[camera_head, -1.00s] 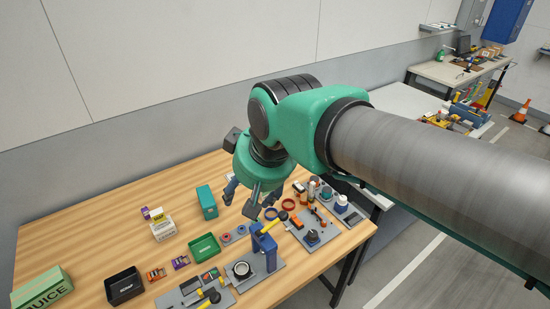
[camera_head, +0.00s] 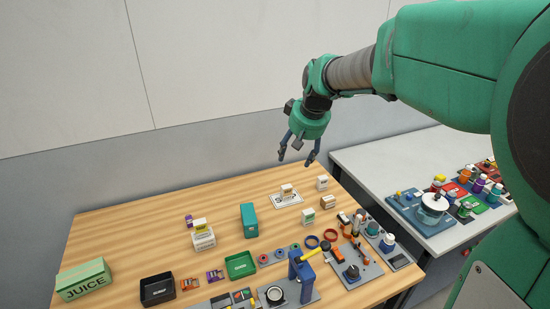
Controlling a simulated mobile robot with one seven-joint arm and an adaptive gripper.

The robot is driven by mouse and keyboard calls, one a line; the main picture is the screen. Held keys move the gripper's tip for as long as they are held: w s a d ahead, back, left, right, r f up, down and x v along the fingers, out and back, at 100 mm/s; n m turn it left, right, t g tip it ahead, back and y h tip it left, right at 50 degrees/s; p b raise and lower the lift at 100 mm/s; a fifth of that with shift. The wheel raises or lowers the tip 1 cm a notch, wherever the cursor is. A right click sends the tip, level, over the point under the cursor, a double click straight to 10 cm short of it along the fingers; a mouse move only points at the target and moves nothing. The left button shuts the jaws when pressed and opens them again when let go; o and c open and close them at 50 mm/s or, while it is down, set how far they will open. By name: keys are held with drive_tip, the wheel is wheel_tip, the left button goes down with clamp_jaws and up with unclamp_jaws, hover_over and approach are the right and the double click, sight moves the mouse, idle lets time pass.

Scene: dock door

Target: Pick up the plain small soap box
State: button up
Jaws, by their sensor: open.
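Several small boxes stand at the right back of the wooden table (camera_head: 130,235). One pale box (camera_head: 287,190) sits on a white printed mat (camera_head: 275,202). A white box (camera_head: 322,183) stands to its right. A tan-and-white box (camera_head: 327,202) and a white box with a green mark (camera_head: 308,216) stand nearer the front. They are too small to tell which is the plain soap box. My gripper (camera_head: 295,160) is open and empty, pointing down, and appears above the back of the table near the mat. It does not visibly touch any box.
A teal box (camera_head: 249,221) stands mid-table, with a stacked white box (camera_head: 203,239) to its left. A green juice box (camera_head: 84,280), a black bin (camera_head: 157,290) and a green tray (camera_head: 240,265) are nearer the front. A blue clamp stand (camera_head: 302,276) rises at the front.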

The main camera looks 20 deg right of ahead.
drive_tip(key=w+d+f, duration=0.5)
drive_tip(key=w+d, duration=0.2)
drive_tip(key=w, duration=0.1)
drive_tip(key=b, duration=0.2)
approach(324, 178)
drive_tip(key=r, duration=0.2)
drive_tip(key=shift+s+a+f, duration=0.15)
drive_tip(key=shift+s+a, duration=0.05)
drive_tip(key=shift+s, duration=0.1)
drive_tip(key=shift+f, duration=0.15)
drive_tip(key=shift+b+x, duration=0.8)
drive_tip(key=shift+x, duration=3.35)
drive_tip(key=shift+f, duration=0.15)
drive_tip(key=shift+b+x, duration=0.8)
drive_tip(key=shift+x, duration=1.65)
drive_tip(key=shift+d, duration=0.1)
